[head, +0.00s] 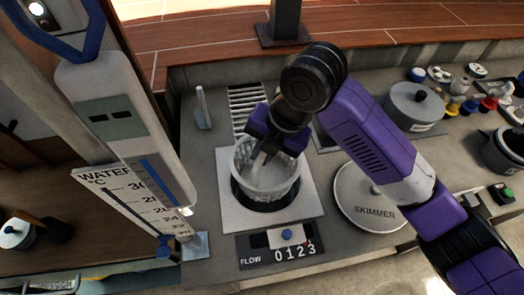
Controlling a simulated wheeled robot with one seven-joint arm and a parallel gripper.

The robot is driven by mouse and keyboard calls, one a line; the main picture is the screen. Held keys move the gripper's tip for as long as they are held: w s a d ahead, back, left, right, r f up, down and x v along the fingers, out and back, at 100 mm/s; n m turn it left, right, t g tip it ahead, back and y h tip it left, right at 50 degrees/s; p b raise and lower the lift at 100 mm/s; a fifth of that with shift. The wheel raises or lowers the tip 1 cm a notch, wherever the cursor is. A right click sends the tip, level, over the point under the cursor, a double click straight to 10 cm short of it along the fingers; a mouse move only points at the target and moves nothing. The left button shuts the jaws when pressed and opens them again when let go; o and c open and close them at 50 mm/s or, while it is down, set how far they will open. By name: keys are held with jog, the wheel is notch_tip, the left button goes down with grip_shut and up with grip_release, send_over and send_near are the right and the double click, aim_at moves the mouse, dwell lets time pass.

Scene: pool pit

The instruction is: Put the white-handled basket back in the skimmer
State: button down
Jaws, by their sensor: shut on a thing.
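The white basket (265,188) is in the middle of the head view, over the dark round opening (264,205) in a pale square plate (234,209). Its rim stands above the plate, and I cannot tell whether its lower part is inside the opening. My gripper (268,150) reaches down into the basket from above and is shut on its white handle (259,163). The fingertips are partly hidden by the gripper body. The round lid marked SKIMMER (363,197) lies on the counter to the right of the plate.
A water thermometer (130,150) stands close on the left. A FLOW counter panel (282,247) with a blue knob is in front of the plate. A metal post (203,108) and a grate (246,108) are behind. A grey pot (414,106) and several small bottles stand at the right.

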aim_at(265, 178)
jog(key=shift+f+b, duration=2.8)
jog(key=shift+f, duration=1.1)
jog(key=shift+f, duration=0.1)
jog(key=shift+f+b, duration=2.05)
jog(key=shift+f, duration=0.6)
jog(key=shift+f, duration=0.15)
jog(key=shift+f+b, duration=1.8)
jog(key=shift+f, duration=0.55)
jog(key=shift+f, duration=0.3)
jog(key=c, duration=1.4)
grip_release()
jog(key=shift+o, duration=0.4)
